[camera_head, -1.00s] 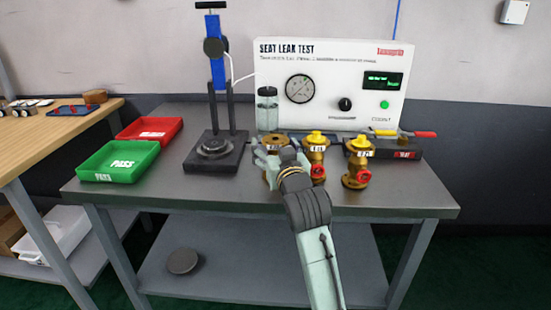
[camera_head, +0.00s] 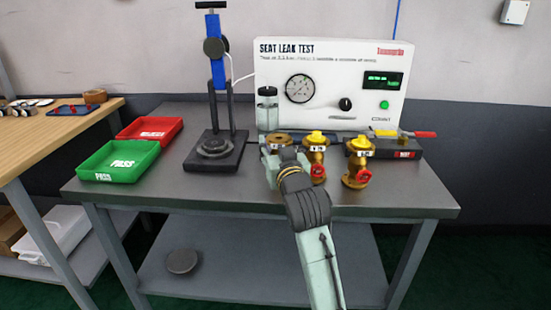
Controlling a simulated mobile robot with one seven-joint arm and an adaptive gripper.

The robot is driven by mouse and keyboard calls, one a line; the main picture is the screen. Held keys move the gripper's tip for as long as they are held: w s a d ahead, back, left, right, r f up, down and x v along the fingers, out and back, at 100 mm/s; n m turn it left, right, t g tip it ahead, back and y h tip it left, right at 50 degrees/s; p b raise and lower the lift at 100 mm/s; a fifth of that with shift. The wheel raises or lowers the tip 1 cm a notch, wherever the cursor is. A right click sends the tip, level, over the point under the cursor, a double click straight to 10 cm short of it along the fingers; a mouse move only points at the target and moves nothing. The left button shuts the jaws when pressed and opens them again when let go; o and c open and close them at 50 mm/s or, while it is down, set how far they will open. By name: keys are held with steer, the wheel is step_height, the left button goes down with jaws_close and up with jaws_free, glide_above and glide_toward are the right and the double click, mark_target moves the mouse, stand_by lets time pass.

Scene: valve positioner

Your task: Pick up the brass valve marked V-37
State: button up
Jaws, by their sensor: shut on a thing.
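Three brass valves stand in a row on the grey bench in the head view. The left valve (camera_head: 278,139) has a plain brass top and a small white tag. The tag lettering is too small to read, so I cannot tell which is V-37. My gripper (camera_head: 272,160) is shut on the left valve, low on its body. My gripper and wrist hide most of that valve's lower part. I cannot tell whether it is lifted off the bench.
A white seat leak test panel (camera_head: 330,70) stands behind the valves. A blue press on a dark base (camera_head: 215,150) is to their left. Green PASS (camera_head: 120,176) and red (camera_head: 168,126) trays lie farther left. A dark block with handles (camera_head: 400,148) is at right. The front bench is clear.

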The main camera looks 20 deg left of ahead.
mark_target(275, 139)
steer(key=shift+d, duration=0.1)
jaws_close()
steer(key=shift+r, duration=0.15)
steer(key=shift+r, duration=1.55)
steer(key=shift+s+r, duration=0.1)
steer(key=shift+r, duration=0.15)
steer(key=s+r+b, duration=0.1)
steer(key=s+b, duration=0.7)
steer(key=s, duration=0.7)
steer(key=shift+s+d+b, duration=0.25)
steer(key=shift+s+b, duration=0.1)
steer(key=shift+b, duration=0.05)
